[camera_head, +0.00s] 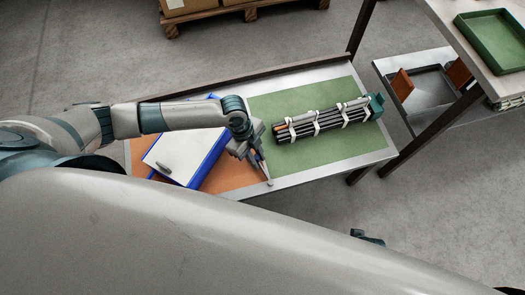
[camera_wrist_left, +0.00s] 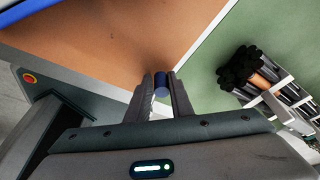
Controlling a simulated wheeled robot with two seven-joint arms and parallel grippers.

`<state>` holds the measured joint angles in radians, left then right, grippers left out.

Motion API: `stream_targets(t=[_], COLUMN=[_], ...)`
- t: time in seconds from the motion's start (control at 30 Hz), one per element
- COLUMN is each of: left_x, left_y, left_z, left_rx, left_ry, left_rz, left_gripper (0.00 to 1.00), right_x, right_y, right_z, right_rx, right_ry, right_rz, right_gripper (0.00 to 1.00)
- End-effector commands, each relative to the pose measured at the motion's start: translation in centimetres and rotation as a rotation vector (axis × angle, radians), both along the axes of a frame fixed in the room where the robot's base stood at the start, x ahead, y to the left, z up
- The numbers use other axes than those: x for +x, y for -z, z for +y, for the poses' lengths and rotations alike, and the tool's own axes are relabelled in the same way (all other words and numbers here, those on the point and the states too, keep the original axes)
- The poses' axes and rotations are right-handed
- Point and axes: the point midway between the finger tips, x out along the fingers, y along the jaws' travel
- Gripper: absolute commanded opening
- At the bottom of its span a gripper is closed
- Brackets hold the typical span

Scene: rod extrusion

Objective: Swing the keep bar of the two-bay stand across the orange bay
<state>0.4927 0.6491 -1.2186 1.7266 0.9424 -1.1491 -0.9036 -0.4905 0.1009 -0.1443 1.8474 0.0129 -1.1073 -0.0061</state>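The stand has an orange bay (camera_head: 232,178) on the left and a green bay (camera_head: 340,155) on the right, with a pale strip between them. My left gripper (camera_head: 264,172) is low over the front edge, where the two bays meet. In the left wrist view its fingers (camera_wrist_left: 161,84) are on both sides of a small blue cylinder (camera_wrist_left: 160,91) and appear to touch it. I cannot make out the keep bar itself or whether the cylinder belongs to it; my gripper and arm hide that part.
A blue-edged white case (camera_head: 183,156) lies on the orange bay, under my left forearm. A strapped bundle of dark rods (camera_head: 322,122) lies on the green bay. A shelf (camera_head: 435,88) and a table with a green tray (camera_head: 497,42) stand at the right.

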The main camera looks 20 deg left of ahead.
Motion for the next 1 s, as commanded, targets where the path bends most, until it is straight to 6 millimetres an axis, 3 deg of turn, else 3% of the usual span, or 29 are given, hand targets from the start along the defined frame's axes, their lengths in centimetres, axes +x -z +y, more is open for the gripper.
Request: stream_targets(t=[1.0], left_x=[-1.5], left_y=[0.0], left_z=[1.1], left_rx=[0.001], left_ry=[0.000], left_rz=[-0.001], left_gripper=[0.20], right_x=[0.0], right_y=[-1.2], right_z=[0.0], right_rx=[0.000], right_ry=[0.000], right_rz=[0.000], right_gripper=[0.33])
